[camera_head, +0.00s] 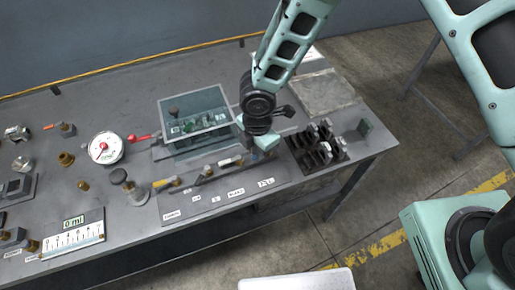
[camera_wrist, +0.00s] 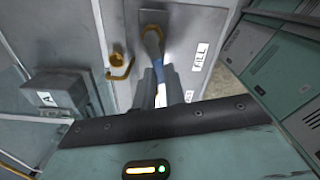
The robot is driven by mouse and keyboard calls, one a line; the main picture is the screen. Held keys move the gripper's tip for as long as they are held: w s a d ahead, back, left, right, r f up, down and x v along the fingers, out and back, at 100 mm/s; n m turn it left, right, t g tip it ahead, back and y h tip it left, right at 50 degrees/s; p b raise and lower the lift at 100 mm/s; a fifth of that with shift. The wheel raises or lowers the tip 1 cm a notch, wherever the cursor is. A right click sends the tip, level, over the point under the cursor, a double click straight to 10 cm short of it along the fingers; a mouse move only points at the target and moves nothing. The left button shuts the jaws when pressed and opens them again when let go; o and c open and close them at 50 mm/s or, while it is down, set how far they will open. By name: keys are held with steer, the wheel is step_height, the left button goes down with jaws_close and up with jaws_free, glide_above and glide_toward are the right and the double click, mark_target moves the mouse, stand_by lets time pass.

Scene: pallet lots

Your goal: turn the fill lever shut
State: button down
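The fill lever (camera_wrist: 153,42) shows in the wrist view on a grey panel, beside a label reading FILL (camera_wrist: 200,54). It has a dark base and a blue part that runs down between my fingers. My gripper (camera_wrist: 161,78) has a dark finger on each side of the lever's handle. Whether the fingers press on it is not clear. In the head view my gripper (camera_head: 262,146) is low over the right end of the valve panel (camera_head: 285,172), just above the FILL label (camera_head: 266,183), and hides most of the lever.
A dark slotted rack (camera_head: 316,146) is close on the right. A brass fitting (camera_wrist: 119,62) is left of the lever. A dial gauge (camera_head: 105,148) stands further left.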

steer(key=shift+w+a+f+m+b, duration=0.2)
steer(key=shift+w+m+b, duration=0.1)
steer(key=shift+m+b, duration=0.4)
steer(key=shift+w+m+b, duration=0.25)
steer(key=shift+m+b, duration=0.3)
steer(key=shift+m, duration=0.35)
steer(key=shift+r, duration=0.2)
steer(key=c, duration=1.5)
jaws_free()
steer(key=shift+o, duration=0.2)
